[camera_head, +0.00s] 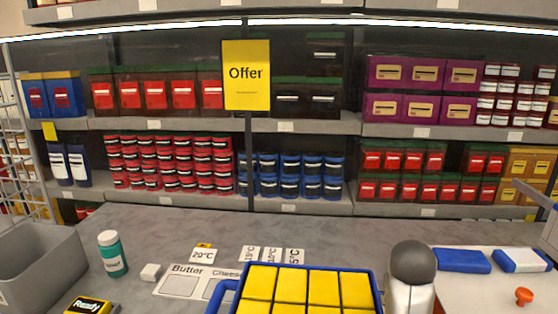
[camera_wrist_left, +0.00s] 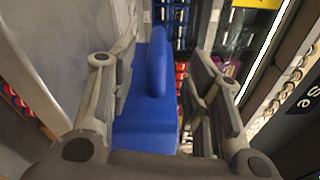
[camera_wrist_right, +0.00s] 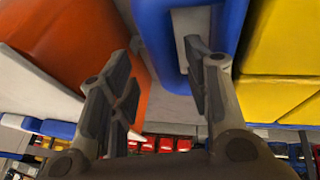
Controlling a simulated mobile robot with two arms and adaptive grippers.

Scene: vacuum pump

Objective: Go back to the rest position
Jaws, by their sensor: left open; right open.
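My left gripper (camera_wrist_left: 165,75) shows only in its own wrist view. Its fingers are apart, with a blue object (camera_wrist_left: 145,125) with a raised blue part showing in the gap; I cannot tell whether they touch it. My right gripper (camera_wrist_right: 158,80) is open in its own wrist view. A blue rim (camera_wrist_right: 168,45) shows past its fingers, with yellow boxes (camera_wrist_right: 280,40) to the right and a large orange surface (camera_wrist_right: 70,40) to the left. Neither gripper shows in the head view. A silver cylinder with a dark grey rounded top (camera_head: 410,264) stands at the lower right.
A blue crate (camera_head: 372,279) of yellow boxes (camera_head: 323,286) stands at the front middle. A grey bin (camera_head: 40,262), a teal bottle (camera_head: 112,255) and label cards (camera_head: 203,255) are left. Blue-and-white items (camera_head: 522,260) and an orange piece (camera_head: 524,297) are right. Stocked shelves (camera_head: 300,124) stand behind.

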